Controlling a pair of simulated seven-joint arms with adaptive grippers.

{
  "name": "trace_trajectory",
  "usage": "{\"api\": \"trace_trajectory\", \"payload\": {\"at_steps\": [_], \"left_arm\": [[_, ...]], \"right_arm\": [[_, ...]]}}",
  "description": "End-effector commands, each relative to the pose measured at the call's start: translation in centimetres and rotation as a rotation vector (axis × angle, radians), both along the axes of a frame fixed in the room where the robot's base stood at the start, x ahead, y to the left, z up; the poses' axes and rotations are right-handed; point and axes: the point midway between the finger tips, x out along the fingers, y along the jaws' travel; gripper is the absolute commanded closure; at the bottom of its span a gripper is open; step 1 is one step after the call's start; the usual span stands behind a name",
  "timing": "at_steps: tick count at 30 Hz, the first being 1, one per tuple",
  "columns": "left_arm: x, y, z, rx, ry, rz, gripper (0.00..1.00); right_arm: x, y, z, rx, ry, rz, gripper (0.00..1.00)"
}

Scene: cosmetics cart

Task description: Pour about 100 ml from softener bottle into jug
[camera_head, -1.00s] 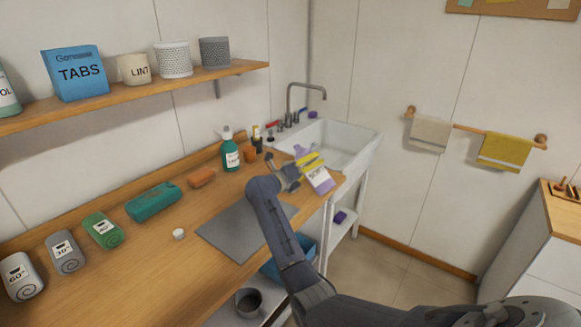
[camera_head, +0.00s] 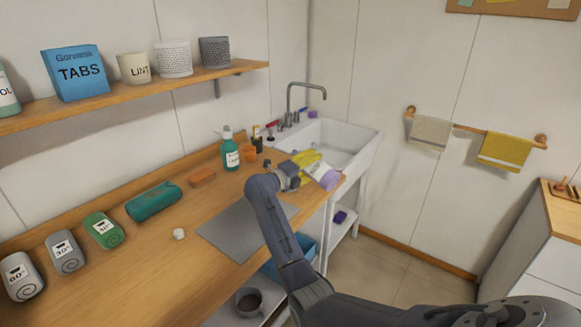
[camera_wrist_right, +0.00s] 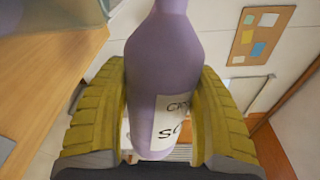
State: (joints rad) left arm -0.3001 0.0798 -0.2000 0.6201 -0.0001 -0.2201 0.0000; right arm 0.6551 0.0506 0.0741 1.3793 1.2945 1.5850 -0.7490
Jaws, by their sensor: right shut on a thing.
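The softener bottle (camera_head: 329,181) is lilac with a white label. It is tilted above the counter's far end, in front of the sink. My right gripper (camera_head: 308,164) has yellow fingers shut around it. In the right wrist view the bottle (camera_wrist_right: 166,55) sits between both fingers, its narrow neck running out of the top edge. Its mouth is hidden, and I cannot see any liquid flowing. I cannot clearly make out a jug; a greyish, see-through shape (camera_wrist_right: 40,18) shows at the wrist view's upper left. My left gripper is not in view.
A small white cap-like piece (camera_head: 179,234) lies beside the grey mat (camera_head: 232,232). The white sink (camera_head: 350,140) is behind the bottle. A dark pot (camera_head: 248,302) is below the counter.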

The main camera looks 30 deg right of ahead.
Motion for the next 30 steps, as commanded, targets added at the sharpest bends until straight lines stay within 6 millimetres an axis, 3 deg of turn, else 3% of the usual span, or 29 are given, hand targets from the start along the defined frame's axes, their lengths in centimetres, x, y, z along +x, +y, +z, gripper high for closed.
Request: {"api": "trace_trajectory", "payload": {"at_steps": [30], "left_arm": [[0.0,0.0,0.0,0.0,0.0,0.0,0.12]], "right_arm": [[0.3,0.0,1.3,-0.028,0.129,-0.001,0.87]]}}
